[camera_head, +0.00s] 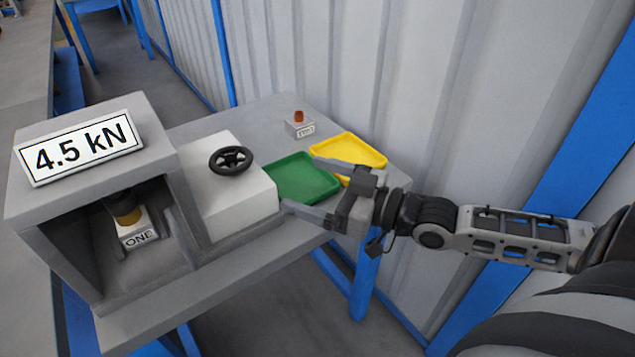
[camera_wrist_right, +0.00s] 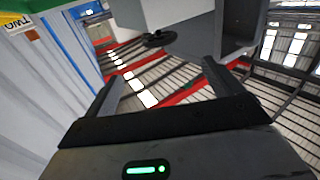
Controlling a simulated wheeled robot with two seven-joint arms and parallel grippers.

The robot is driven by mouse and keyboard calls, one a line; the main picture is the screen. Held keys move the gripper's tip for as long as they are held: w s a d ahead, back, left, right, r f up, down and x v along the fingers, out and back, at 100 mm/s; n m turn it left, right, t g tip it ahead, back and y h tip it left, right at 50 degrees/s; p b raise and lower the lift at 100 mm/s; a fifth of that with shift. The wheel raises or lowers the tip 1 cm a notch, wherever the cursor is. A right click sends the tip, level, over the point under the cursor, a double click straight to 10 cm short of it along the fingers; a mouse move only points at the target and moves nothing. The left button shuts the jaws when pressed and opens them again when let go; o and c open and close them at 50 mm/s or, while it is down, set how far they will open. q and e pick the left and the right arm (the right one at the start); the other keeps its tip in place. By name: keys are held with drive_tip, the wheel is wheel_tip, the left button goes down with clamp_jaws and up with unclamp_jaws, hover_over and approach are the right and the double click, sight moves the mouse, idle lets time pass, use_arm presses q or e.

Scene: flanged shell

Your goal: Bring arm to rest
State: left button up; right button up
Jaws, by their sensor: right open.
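My right gripper (camera_head: 300,183) reaches in from the right over the table's front right part, its jaws apart and empty. Its fingers point left, over or beside the green tray (camera_head: 300,178) and the yellow tray (camera_head: 352,150); the exact height above them is hard to tell. In the right wrist view the two fingers (camera_wrist_right: 163,88) stand wide apart with nothing between them. My left gripper is in neither view.
A grey housing (camera_head: 190,215) with a "4.5 kN" sign (camera_head: 78,148) holds a block marked "ONE" (camera_head: 138,237). A black handwheel (camera_head: 231,160) tops the pale box beside it. A small labelled block (camera_head: 299,127) stands at the back. A corrugated wall (camera_head: 420,90) rises behind the table.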

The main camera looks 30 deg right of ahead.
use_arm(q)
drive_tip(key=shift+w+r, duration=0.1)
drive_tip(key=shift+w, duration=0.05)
use_arm(e)
drive_tip(key=shift+s+d, duration=0.1)
drive_tip(key=shift+s, duration=0.05)
idle(0.4)
use_arm(q)
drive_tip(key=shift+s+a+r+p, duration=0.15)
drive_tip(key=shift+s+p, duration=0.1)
drive_tip(key=shift+p, duration=0.7)
use_arm(e)
drive_tip(key=s+a+f+m+g+h, duration=0.2)
drive_tip(key=s+a+f, duration=0.3)
drive_tip(key=f, duration=0.3)
drive_tip(key=s+a+f+m+g+h, duration=0.2)
drive_tip(key=s+a+f+h, duration=0.2)
drive_tip(key=f, duration=0.4)
drive_tip(key=shift+s+a+f+g, duration=0.3)
drive_tip(key=shift+s+a, duration=0.5)
drive_tip(key=shift+s, duration=0.05)
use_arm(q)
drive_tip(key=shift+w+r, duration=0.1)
